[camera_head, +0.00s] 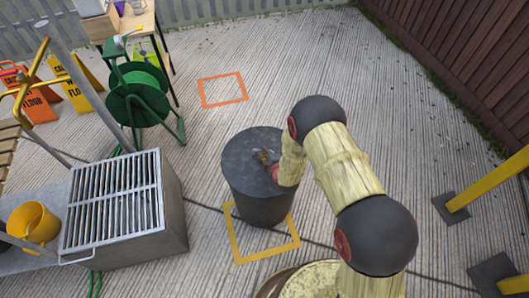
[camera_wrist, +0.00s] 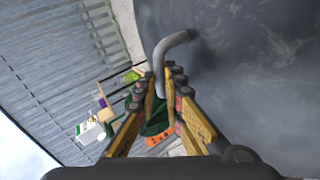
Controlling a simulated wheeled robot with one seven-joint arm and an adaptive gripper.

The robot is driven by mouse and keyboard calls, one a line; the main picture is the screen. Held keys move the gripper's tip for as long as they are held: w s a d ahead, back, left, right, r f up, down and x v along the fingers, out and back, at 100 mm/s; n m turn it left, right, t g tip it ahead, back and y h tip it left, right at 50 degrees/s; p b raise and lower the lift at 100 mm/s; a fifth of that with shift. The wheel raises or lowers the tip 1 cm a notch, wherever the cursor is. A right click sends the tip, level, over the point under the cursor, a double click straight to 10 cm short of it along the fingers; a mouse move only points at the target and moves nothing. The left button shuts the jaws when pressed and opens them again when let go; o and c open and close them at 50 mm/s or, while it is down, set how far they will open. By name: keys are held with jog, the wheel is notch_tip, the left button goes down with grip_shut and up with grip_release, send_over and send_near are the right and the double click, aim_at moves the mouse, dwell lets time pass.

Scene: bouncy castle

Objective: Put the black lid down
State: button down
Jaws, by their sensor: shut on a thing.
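The black lid (camera_head: 243,153) shows in the head view as a dark round top over a dark grey cylindrical bin (camera_head: 262,205). I cannot tell whether the lid rests on the bin or is just above it. My gripper (camera_head: 269,164) is at the middle of the lid. In the wrist view, the lid (camera_wrist: 255,75) fills the right side, with a bent grey handle (camera_wrist: 170,45) rising from it. My gripper (camera_wrist: 162,82) is shut on this handle, between its wooden-looking fingers.
An orange square outline (camera_head: 222,90) lies bare on the ground behind the bin. A yellow square outline (camera_head: 268,252) shows at the bin's front. A green hose reel (camera_head: 137,95) and metal grate (camera_head: 115,195) stand left. Yellow posts (camera_head: 490,185) stand right.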

jog(key=shift+f+b, duration=0.45)
jog(key=shift+f, duration=0.05)
dwell(0.4)
jog(key=c, duration=1.8)
grip_release()
jog(key=shift+s, duration=0.1)
jog(key=v, duration=1.1)
jog(key=shift+s+d+r, duration=0.2)
jog(key=shift+s, duration=0.15)
